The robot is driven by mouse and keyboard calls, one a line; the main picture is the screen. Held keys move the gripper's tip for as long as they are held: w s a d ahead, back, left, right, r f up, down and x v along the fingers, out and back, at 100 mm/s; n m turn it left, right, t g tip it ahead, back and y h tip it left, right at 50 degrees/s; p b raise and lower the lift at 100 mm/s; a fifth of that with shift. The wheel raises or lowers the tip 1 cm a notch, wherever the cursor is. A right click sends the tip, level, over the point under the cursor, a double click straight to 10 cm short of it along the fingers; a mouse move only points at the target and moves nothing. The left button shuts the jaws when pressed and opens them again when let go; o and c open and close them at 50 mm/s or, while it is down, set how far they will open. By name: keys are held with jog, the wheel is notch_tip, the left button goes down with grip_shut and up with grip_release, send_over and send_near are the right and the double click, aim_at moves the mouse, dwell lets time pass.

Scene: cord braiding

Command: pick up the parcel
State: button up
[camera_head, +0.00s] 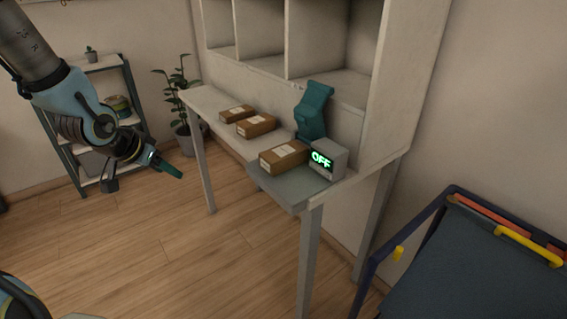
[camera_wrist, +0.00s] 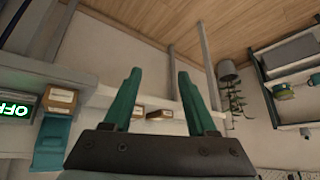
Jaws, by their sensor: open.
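Three brown parcels with pale labels rest on the white bench. The nearest parcel (camera_head: 283,156) lies on a grey plate (camera_head: 290,185) beside a display box (camera_head: 328,160) reading OFF. The middle parcel (camera_head: 256,126) and the far parcel (camera_head: 236,114) lie in a row on the bench behind it. My gripper (camera_head: 170,170) hangs over open floor left of the bench, apart from every parcel. In the wrist view my gripper (camera_wrist: 158,85) has its two teal fingers spread with nothing between them. The nearest parcel also shows there (camera_wrist: 61,99), left of the fingers.
A teal device (camera_head: 312,112) stands on the bench behind the nearest parcel. White cubbyholes (camera_head: 312,85) rise at the back. A blue-framed cart (camera_head: 480,270) is at the lower right. A potted plant (camera_head: 185,135) and shelf (camera_head: 75,130) stand at the left. Floor before the bench is clear.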

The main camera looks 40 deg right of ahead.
aim_at(287, 154)
jog(key=shift+o, duration=1.4)
jog(key=s+d+m+g+h, duration=0.2)
jog(key=s+d+m+h, duration=0.2)
jog(key=d, duration=0.8)
jog(key=shift+s+d+f+h+b, duration=0.25)
jog(key=shift+s+d+h+b, duration=0.2)
jog(key=shift+s, duration=0.5)
jog(key=o, duration=0.3)
jog(key=s+d+g+h, duration=0.1)
jog(key=d, duration=0.1)
jog(key=s+d+r+m+g, duration=0.1)
jog(key=s+d, duration=0.1)
jog(key=s+d+r+m+h, duration=0.1)
jog(key=s, duration=0.1)
jog(key=shift+d+r+g+h, duration=0.2)
jog(key=shift+d+g+h, duration=0.15)
jog(key=shift+d+g, duration=0.05)
jog(key=shift+o, duration=0.2)
jog(key=shift+m, duration=0.3)
jog(key=x, duration=0.4)
jog(key=shift+s+d, duration=0.15)
jog(key=shift+d, duration=0.25)
jog(key=shift+p+x, duration=0.65)
jog(key=shift+x, duration=2.25)
